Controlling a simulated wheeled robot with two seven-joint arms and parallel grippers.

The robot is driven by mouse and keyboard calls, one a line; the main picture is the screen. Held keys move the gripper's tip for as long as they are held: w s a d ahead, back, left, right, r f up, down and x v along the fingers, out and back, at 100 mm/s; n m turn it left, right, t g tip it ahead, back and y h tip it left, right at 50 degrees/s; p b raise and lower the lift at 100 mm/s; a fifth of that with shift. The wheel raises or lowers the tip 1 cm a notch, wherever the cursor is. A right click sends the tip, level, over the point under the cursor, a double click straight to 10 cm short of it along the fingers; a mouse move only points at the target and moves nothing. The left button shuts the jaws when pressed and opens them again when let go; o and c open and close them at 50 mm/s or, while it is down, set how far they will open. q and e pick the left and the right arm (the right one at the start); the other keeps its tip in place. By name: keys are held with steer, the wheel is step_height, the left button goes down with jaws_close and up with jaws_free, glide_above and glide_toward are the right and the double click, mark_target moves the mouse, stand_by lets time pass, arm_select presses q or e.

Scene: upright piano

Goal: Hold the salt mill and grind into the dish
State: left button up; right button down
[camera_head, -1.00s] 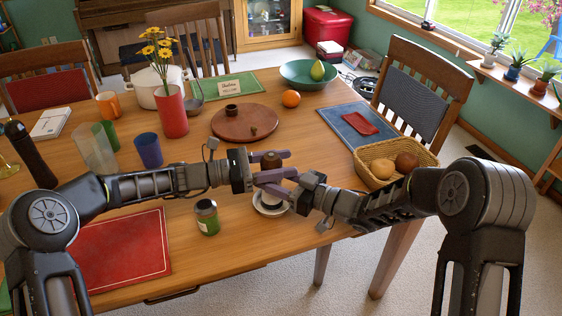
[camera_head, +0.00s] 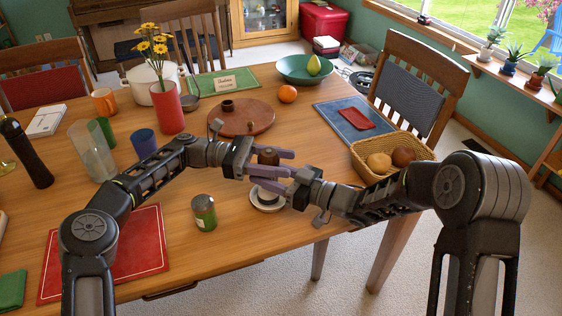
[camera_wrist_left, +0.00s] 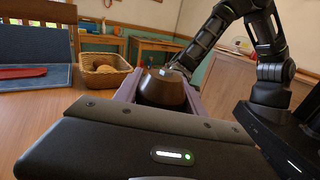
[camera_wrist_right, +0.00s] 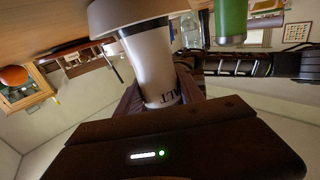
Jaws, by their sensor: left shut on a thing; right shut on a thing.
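The salt mill stands upright between my two grippers. Its brown wooden head (camera_head: 268,156) is held by my left gripper (camera_head: 274,161), and the left wrist view shows this head (camera_wrist_left: 165,90) between the purple fingers. My right gripper (camera_head: 268,180) is shut on the pale mill body (camera_wrist_right: 152,60), where part of the dark SALT lettering shows. In the head view, the body is mostly hidden by the fingers. The white dish (camera_head: 264,206) lies on the table directly below the mill. A pale round rim fills the top of the right wrist view; I cannot tell its gap from the mill.
A blue cup (camera_head: 144,143) and a clear glass (camera_head: 95,157) stand farther left. A bread basket (camera_head: 366,171) lies close to my right arm. A round wooden board (camera_head: 251,121) lies behind the grippers.

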arm_select(q)
steer(key=shift+w+a, duration=0.25)
steer(key=shift+a, duration=0.05)
steer(key=o, duration=1)
steer(key=shift+f, duration=0.1)
steer(key=o, duration=0.4)
steer(key=shift+c, duration=0.2)
steer(key=shift+d+r, duration=0.1)
steer(key=shift+r, duration=0.1)
step_height(320, 180, up, 10)
steer(key=shift+f, duration=0.15)
